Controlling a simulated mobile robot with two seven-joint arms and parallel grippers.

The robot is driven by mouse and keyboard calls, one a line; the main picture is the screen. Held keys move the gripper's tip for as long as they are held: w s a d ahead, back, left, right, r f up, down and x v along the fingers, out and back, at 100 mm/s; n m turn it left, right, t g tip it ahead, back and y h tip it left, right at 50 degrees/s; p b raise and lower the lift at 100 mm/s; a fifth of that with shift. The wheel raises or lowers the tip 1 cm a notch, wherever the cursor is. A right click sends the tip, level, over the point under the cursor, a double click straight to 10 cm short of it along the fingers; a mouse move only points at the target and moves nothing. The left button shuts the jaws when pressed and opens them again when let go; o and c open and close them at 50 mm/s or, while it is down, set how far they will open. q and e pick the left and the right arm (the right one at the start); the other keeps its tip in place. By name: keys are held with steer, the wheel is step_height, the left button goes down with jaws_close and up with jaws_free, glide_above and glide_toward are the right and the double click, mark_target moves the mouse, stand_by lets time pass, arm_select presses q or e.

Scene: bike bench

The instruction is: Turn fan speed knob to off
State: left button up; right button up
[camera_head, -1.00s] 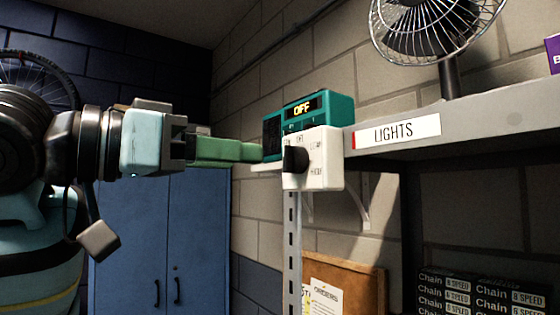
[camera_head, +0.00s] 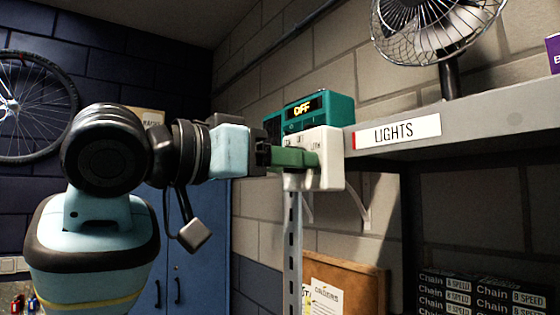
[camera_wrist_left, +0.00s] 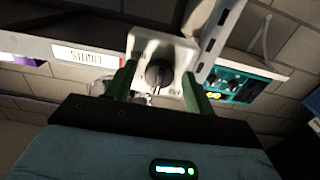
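The white fan control box (camera_head: 332,160) is fixed at the left end of the shelf. Its black knob (camera_wrist_left: 159,74) shows in the left wrist view; in the head view my green fingers hide it. My left gripper (camera_head: 298,159) is in front of the box. In the left wrist view its two fingers (camera_wrist_left: 156,80) stand apart, one on each side of the knob, with gaps between them and it. The fan (camera_head: 436,30) stands on the shelf to the right. My right gripper is not in view.
The grey shelf (camera_head: 490,112) carries a LIGHTS label (camera_head: 398,131). A teal device (camera_head: 318,108) showing OFF sits just behind the box. A metal upright (camera_head: 292,240) runs below. Blue cabinet doors (camera_head: 210,240) stand at the left, and chain boxes (camera_head: 490,295) at lower right.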

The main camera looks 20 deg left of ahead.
arm_select(q)
steer(key=c, duration=0.9)
steer(key=shift+m, duration=0.5)
steer(key=o, duration=1)
steer(key=shift+c, duration=0.2)
steer(key=shift+s+a, duration=0.1)
steer(key=v, duration=0.7)
steer(key=shift+s+a, duration=0.15)
steer(key=shift+s, duration=0.1)
